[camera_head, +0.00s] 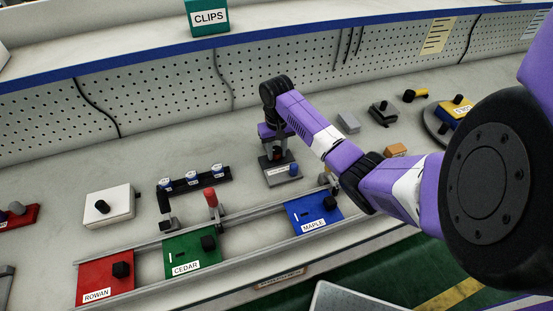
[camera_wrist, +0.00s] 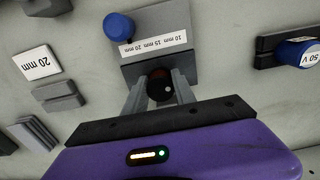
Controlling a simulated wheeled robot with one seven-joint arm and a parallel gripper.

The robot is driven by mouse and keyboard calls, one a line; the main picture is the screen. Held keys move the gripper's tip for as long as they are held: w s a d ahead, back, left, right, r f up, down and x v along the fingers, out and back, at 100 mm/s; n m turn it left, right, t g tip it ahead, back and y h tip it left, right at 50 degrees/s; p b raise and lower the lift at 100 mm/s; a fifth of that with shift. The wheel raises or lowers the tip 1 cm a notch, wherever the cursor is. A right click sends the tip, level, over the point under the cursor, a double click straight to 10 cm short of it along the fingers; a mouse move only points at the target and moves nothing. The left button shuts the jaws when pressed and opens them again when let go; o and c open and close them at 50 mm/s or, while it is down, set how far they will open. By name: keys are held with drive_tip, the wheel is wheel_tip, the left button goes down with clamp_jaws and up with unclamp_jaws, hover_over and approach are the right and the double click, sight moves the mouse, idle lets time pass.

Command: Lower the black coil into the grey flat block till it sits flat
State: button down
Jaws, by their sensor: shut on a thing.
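The black coil (camera_wrist: 160,86) is a small dark cylinder between the two grey fingers of my gripper (camera_wrist: 160,93), which is shut on it. In the head view my gripper (camera_head: 276,151) points down at the grey flat block (camera_head: 281,177), with the coil partly hidden between the fingers. The block shows in the wrist view (camera_wrist: 137,73) too, with a blue knob (camera_wrist: 118,27) and a white label reading 10 mm 15 mm 20 mm. The coil is over the block's near part. Whether it touches or sits flat cannot be told.
Two rails (camera_head: 150,287) carry the red ROWAN, green CEDAR and blue MAPLE plates in front. A dark rack (camera_head: 197,185) with blue-and-white parts stands left of the block. Small grey blocks (camera_wrist: 58,95) lie left in the wrist view.

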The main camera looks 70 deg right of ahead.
drive_tip(key=shift+f, duration=0.4)
idle(0.4)
drive_tip(key=c, duration=0.9)
unclamp_jaws()
drive_tip(key=shift+c, duration=0.2)
drive_tip(key=shift+r+b, duration=0.5)
drive_tip(key=shift+r, duration=3.45)
